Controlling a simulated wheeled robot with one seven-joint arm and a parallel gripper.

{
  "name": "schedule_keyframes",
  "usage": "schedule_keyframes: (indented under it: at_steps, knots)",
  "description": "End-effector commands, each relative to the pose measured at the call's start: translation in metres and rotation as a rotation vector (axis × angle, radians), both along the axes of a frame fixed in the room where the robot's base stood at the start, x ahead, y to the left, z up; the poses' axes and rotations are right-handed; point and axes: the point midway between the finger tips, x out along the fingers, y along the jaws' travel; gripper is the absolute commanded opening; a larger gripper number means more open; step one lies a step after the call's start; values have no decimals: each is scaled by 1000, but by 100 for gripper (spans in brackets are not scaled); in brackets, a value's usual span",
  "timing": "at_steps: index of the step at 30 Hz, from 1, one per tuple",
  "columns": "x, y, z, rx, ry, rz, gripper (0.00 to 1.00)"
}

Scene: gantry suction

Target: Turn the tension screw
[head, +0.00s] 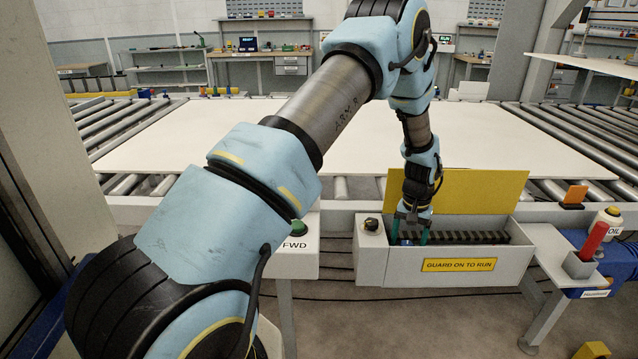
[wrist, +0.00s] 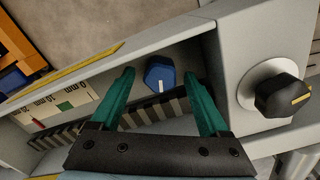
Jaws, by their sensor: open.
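A blue faceted knob, which looks like the tension screw (wrist: 160,74), sits inside the open grey box (head: 395,272) in the wrist view. In the head view it is hidden. My gripper (head: 409,238) points down into the left end of the box. In the wrist view my gripper (wrist: 168,82) is open, with its teal fingers on either side of the blue knob. Gaps show between knob and fingers; I cannot tell the height between them. A white scale with a green zone and a red mark (wrist: 65,104) lies left of the knob.
A black ribbed belt (head: 465,238) runs along the box. A yellow guard panel (head: 485,190) stands up behind it. A black rotary knob (wrist: 282,95) is on the box's end. A green FWD button (head: 297,228) is left; a red handle (head: 593,240) and oil bottle (head: 606,222) are right.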

Motion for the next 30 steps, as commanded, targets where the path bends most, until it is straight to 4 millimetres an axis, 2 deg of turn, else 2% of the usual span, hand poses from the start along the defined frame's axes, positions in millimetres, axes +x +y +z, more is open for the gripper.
schedule_keyframes:
  at_steps: [4, 11, 22, 30]
  knots:
    - [-1, 0, 5, 0, 3, -237, 79]
    - [0, -1, 39, -1, -4, -228, 79]
    - [0, -1, 109, -2, -4, -225, 79]
    - [9, 49, 129, -5, -15, -150, 79]
